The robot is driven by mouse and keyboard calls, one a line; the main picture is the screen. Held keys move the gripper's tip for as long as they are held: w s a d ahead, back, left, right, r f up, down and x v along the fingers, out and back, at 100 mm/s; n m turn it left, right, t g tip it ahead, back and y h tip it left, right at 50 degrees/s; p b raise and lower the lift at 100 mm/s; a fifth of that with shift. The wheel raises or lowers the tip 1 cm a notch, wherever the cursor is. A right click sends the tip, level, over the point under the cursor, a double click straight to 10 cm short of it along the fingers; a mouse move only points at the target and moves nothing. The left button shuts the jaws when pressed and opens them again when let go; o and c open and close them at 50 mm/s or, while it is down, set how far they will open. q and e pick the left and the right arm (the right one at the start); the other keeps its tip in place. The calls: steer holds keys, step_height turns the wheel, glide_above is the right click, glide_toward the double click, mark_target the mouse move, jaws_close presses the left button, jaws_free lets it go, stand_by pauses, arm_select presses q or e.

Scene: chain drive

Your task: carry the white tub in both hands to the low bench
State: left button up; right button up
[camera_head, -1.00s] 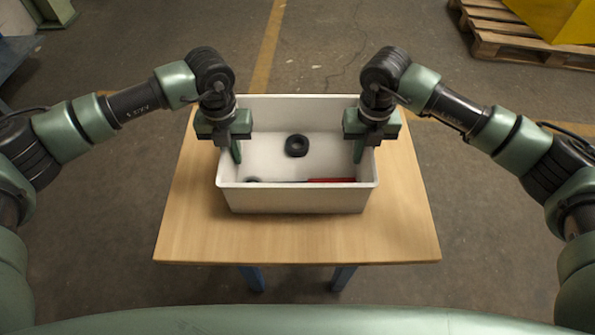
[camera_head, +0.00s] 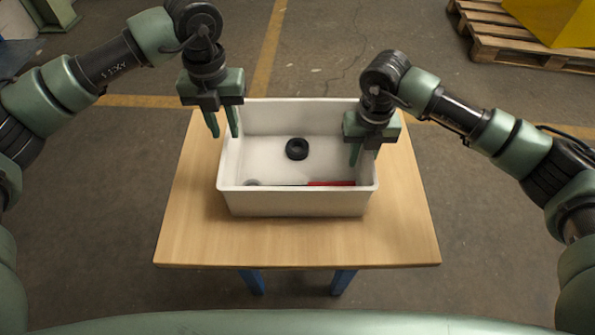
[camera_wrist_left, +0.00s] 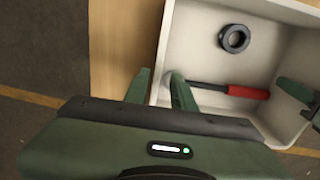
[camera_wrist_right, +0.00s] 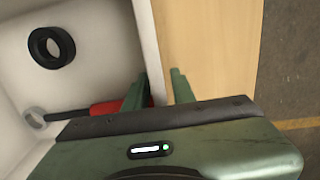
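The white tub (camera_head: 298,203) stands upright on a wooden-topped table (camera_head: 200,243) with blue legs; I cannot tell whether this is the low bench. My left gripper (camera_head: 222,130) is open and empty, raised above the tub's left wall and clear of it. Its two fingers also show apart in the left wrist view (camera_wrist_left: 160,76). My right gripper (camera_head: 366,155) is down at the tub's right wall, one finger inside and one outside. In the right wrist view (camera_wrist_right: 160,75) its fingers stand apart, with the wall between them.
In the tub lie a black ring (camera_head: 297,149), a red-handled tool (camera_wrist_left: 247,91) and a pale ring (camera_wrist_right: 34,117). A wooden pallet (camera_head: 520,48) bearing a yellow block (camera_head: 560,18) is at the back right. The floor behind the table is clear.

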step_height(320, 180, up, 12)
stand_by(0.6)
stand_by(0.5)
